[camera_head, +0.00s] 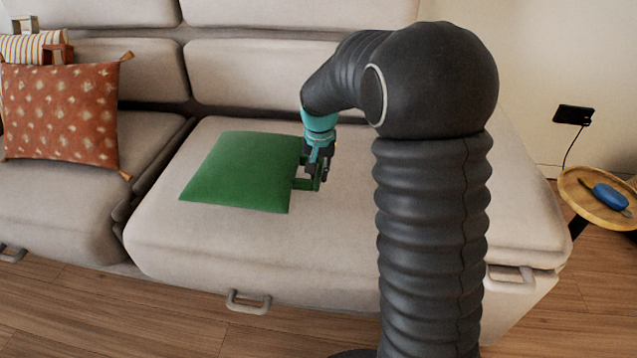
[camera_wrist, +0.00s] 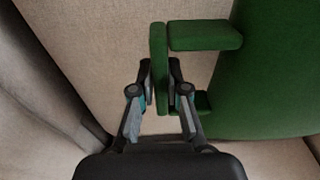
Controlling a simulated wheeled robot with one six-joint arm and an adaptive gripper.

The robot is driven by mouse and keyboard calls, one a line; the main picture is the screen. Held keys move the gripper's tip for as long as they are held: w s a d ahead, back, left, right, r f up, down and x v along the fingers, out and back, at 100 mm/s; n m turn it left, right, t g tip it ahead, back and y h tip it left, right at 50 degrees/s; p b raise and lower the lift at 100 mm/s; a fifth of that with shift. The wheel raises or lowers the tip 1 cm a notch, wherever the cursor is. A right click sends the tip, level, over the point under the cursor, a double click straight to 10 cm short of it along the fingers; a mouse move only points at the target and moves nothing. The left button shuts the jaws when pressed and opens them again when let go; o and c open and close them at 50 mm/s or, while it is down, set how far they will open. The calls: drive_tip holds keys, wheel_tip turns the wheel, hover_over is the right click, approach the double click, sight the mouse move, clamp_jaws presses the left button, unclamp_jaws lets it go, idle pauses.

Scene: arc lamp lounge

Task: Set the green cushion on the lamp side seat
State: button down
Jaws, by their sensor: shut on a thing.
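The green cushion (camera_head: 243,172) lies flat on the right-hand seat (camera_head: 300,255) of the beige sofa. A green loop handle sticks out from its right edge. My gripper (camera_head: 318,176) is at that edge, pointing down. In the wrist view my gripper (camera_wrist: 161,92) is shut on the bar of the handle, with one finger on each side of it. The cushion's body (camera_wrist: 275,75) fills the right of the wrist view. The cushion appears to rest on the seat. My arm hides part of the seat's right side. No lamp shows in either view.
An orange patterned cushion (camera_head: 62,112) leans on the left seat, with a striped cushion (camera_head: 28,48) behind it. A round wooden side table (camera_head: 590,200) with a blue object (camera_head: 610,196) stands at the right. Bare seat lies in front of the green cushion.

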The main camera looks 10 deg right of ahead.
drive_tip(key=shift+f, duration=1.85)
drive_tip(key=shift+f, duration=0.2)
drive_tip(key=c, duration=1.2)
unclamp_jaws()
